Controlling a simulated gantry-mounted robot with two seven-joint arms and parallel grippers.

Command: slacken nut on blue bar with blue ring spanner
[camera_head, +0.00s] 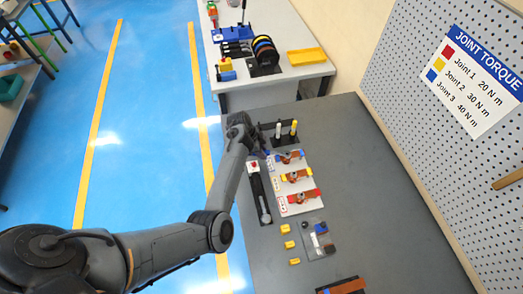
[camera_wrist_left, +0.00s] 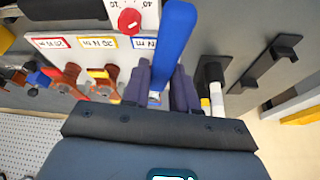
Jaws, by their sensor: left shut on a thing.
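My left gripper (camera_head: 256,149) is over the back end of the grey bench, beside the row of joints. In the left wrist view its dark fingers (camera_wrist_left: 161,92) are shut on the blue ring spanner (camera_wrist_left: 174,42), whose long handle slants up past them. The spanner's ring end is hidden by the fingers. The blue bar (camera_head: 291,157) is the back joint of the row, just right of the gripper in the head view. I cannot tell whether the ring touches its nut. My right gripper is out of view.
The yellow joint (camera_head: 297,177) and red joint (camera_head: 302,196) lie in front of the blue one. A torque wrench (camera_head: 262,200) lies left of them. A rack (camera_head: 280,138) with upright white and yellow tools stands behind. A perforated panel (camera_head: 440,140) borders the right side.

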